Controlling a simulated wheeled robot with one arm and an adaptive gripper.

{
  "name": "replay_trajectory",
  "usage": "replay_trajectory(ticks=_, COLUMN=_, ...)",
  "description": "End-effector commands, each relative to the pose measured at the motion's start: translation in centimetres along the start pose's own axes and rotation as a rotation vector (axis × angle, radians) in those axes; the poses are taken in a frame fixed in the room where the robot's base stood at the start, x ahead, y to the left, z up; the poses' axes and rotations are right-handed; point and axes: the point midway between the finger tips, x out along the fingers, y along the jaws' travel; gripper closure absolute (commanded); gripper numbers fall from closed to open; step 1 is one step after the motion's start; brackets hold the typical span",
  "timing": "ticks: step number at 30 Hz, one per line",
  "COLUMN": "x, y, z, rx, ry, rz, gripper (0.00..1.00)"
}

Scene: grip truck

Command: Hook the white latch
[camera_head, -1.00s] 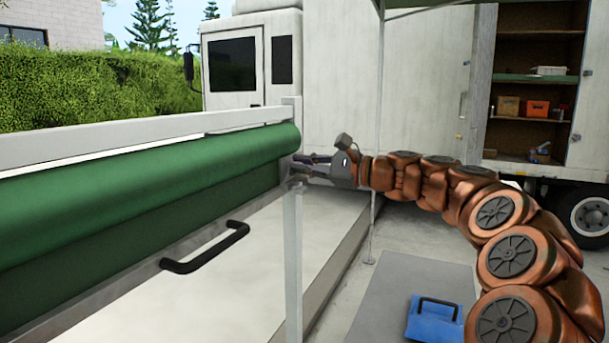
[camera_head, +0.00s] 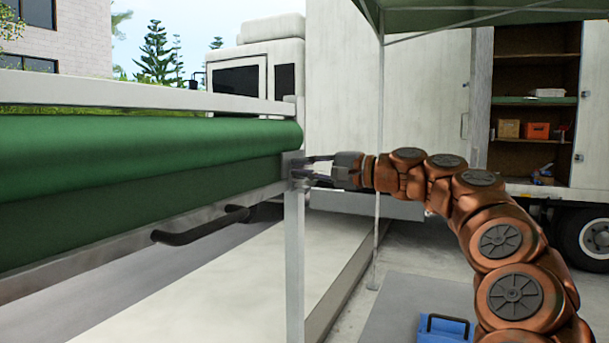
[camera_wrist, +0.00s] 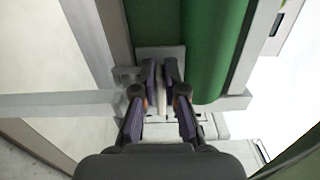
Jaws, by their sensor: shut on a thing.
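The white latch (camera_wrist: 161,82) is a small pale piece at the end of the frame beside the green roll, seen in the wrist view between my fingertips. My gripper (camera_wrist: 160,72) is closed on it, with the dark fingers close together on either side. In the head view my gripper (camera_head: 303,171) reaches from the right to the top of the pale corner post (camera_head: 294,255), at the end of the green roll (camera_head: 150,147). The latch is too small there to make out, and the fingers partly hide it. I cannot tell whether it is hooked.
A black handle (camera_head: 203,227) sticks out from the rail below the roll. A blue box (camera_head: 444,331) with a black handle lies on the ground at lower right. The white truck (camera_head: 400,80) with open shelves (camera_head: 537,100) stands behind. A thin pole (camera_head: 376,200) rises behind my arm.

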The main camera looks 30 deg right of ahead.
Motion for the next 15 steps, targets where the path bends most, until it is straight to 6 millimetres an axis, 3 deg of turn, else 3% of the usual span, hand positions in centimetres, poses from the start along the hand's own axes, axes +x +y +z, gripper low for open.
replay_trajectory(ticks=15, x=0.03, y=0.16, z=0.01, rx=-0.039, ry=-0.001, rz=0.002, gripper=1.0)
